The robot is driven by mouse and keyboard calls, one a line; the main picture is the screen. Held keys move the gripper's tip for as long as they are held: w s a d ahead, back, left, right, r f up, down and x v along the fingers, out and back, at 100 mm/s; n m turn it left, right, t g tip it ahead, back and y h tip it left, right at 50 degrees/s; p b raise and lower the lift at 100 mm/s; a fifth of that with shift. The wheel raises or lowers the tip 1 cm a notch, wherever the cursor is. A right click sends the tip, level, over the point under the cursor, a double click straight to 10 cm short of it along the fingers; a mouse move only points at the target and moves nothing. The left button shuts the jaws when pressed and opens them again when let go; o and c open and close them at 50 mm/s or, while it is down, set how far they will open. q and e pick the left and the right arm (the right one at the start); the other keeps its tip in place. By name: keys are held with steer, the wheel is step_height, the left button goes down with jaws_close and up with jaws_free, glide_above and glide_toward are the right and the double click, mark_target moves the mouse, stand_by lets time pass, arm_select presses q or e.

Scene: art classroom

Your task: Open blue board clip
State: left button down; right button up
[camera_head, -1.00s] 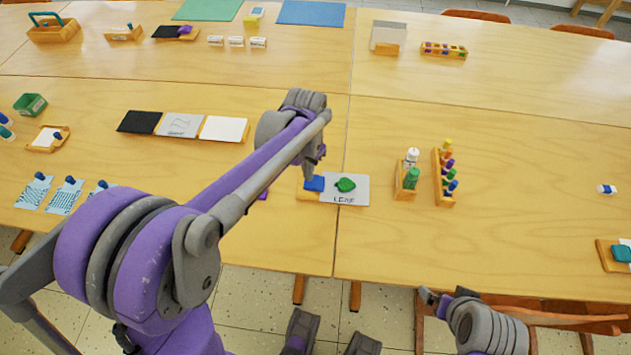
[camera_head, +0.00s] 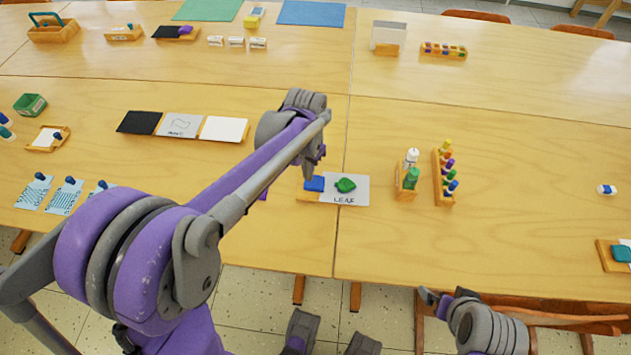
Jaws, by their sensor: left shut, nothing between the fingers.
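The blue board clip (camera_head: 314,184) sits at the left edge of a small board with a wooden base. The board holds a white card (camera_head: 353,196) with a green leaf shape (camera_head: 345,185) and the word LEAF. My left gripper (camera_head: 312,174) is shut and empty, pointing down right at the clip; its fingertips are small and partly hidden by my arm. Whether it touches the clip I cannot tell. My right gripper (camera_head: 437,302) is low in the picture, off the table's front edge; its fingers are too unclear to judge.
A wooden holder with a white and a green bottle (camera_head: 410,180) and a rack of coloured paints (camera_head: 446,176) stand to the right. Black, grey and white cards (camera_head: 182,125) lie to the left. The table right of the rack is mostly clear.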

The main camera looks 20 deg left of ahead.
arm_select(q)
steer(key=shift+f+b, duration=0.6)
steer(key=shift+f, duration=0.3)
stand_by(0.9)
steer(key=shift+r, duration=0.15)
steer(key=shift+r+p, duration=2.6)
steer(key=shift+r, duration=0.85)
steer(key=s+d+r+n+t+p, duration=0.1)
steer(key=s+r+t+p, duration=0.1)
steer(key=s, duration=0.6)
steer(key=s+d+r+n+t+p, duration=0.1)
steer(key=s+r+n+t+p, duration=0.1)
steer(key=s, duration=0.7)
steer(key=shift+d+r+t+p, duration=0.2)
steer(key=shift+r+t+p, duration=0.15)
steer(key=shift+r+t, duration=0.4)
